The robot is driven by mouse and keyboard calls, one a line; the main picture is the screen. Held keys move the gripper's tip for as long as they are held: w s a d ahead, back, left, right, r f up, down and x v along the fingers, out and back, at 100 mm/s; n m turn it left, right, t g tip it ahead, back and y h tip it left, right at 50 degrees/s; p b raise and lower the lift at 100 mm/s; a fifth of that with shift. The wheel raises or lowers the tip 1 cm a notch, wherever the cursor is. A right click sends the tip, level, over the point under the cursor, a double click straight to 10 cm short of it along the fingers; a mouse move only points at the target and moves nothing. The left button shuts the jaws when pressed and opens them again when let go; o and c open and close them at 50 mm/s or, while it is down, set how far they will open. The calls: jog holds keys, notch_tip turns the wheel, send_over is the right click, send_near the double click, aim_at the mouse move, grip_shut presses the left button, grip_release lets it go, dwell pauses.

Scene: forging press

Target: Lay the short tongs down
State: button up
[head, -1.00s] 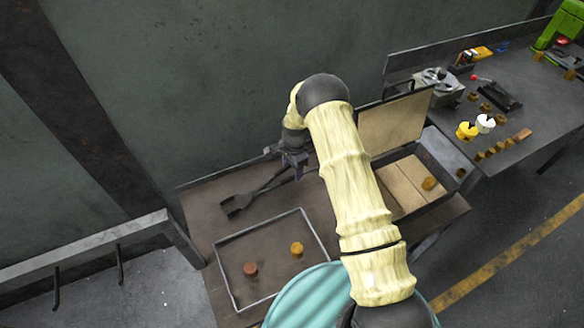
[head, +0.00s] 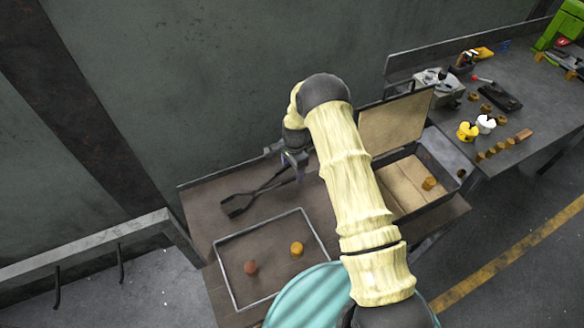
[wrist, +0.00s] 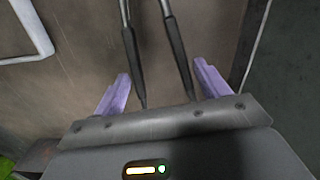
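The short tongs (head: 238,205) are dark and lie on the brown table, their jaw end towards the left, beside the metal-framed area. Their two handles run up to my gripper (head: 297,172) at the back of the table. In the wrist view the two dark handles (wrist: 177,50) lie between the purple fingers of my gripper (wrist: 162,88). The fingers are spread wide, with a visible gap between each finger and the handle nearest it. The jaws are outside the wrist view.
A metal frame (head: 222,270) on the table surrounds a reddish billet (head: 250,267) and an orange billet (head: 297,249). An open-lidded box (head: 448,173) stands to the right. A wall (head: 220,80) rises close behind the table. A grey workbench (head: 540,100) with several parts is further right.

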jog(key=o, duration=0.6)
jog(key=shift+d, duration=0.1)
jog(key=shift+c, duration=0.2)
notch_tip(320, 180, up, 17)
jog(key=b, duration=0.3)
jog(key=shift+w+d+r+b, duration=0.2)
jog(key=shift+w+d+b, duration=0.1)
jog(key=shift+d+b, duration=0.1)
jog(key=s+d+r+n+t, duration=0.1)
jog(key=s+d+r+n, duration=0.1)
jog(key=s, duration=0.7)
jog(key=s+d+r+n+t, duration=0.1)
jog(key=s+d+r+n, duration=0.2)
jog(key=s+d+n, duration=0.2)
jog(key=s+d+r+n, duration=0.3)
jog(key=s+d+n, duration=0.1)
jog(key=s, duration=0.8)
jog(key=shift+s+d+n+t+h, duration=0.2)
jog(key=shift+s+n+t+h, duration=0.1)
jog(key=shift+s+n+t, duration=0.1)
